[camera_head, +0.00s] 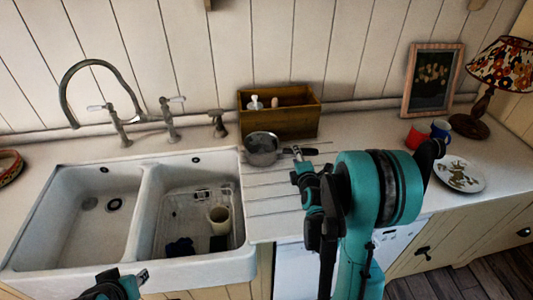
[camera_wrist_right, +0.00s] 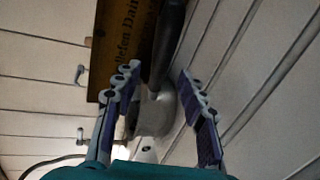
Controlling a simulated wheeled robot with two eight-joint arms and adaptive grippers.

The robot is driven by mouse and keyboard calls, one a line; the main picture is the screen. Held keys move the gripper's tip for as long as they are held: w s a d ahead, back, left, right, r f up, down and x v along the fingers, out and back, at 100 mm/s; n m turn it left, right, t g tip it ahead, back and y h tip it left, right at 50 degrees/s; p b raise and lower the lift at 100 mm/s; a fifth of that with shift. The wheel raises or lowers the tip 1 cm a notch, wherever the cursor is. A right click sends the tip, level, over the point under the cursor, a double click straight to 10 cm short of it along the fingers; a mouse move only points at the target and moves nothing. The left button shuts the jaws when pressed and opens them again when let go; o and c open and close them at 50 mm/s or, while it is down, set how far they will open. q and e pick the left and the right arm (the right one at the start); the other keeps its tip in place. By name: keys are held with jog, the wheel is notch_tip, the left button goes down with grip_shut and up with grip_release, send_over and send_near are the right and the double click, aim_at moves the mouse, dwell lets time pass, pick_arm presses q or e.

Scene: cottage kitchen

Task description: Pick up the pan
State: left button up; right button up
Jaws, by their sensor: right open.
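The grey metal pan (camera_head: 262,150) sits on the counter by the sink, in front of the wooden box, its dark handle pointing right. My right gripper (camera_head: 300,160) is at the handle, just right of the pan body. In the right wrist view the open fingers (camera_wrist_right: 160,105) stand on either side of the pan (camera_wrist_right: 155,118), with its dark handle (camera_wrist_right: 166,45) running up between them. I cannot tell whether either finger touches the handle. My left gripper (camera_head: 128,282) is low at the bottom edge, in front of the sink, partly cut off; its opening is unclear.
A wooden box (camera_head: 290,122) holding bottles stands close behind the pan. A double white sink (camera_head: 148,205) with taps lies left, a mug (camera_head: 219,218) in its right basin. A red cup (camera_head: 415,138), blue mug (camera_head: 440,130), plate (camera_head: 459,175) and lamp (camera_head: 500,65) stand right.

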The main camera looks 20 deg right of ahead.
jog(key=x, duration=0.3)
jog(key=shift+w+d+b, duration=0.15)
jog(key=shift+w+b, duration=0.2)
jog(key=shift+w, duration=0.05)
jog(key=shift+r, duration=0.1)
grip_shut()
jog(key=shift+r, duration=0.1)
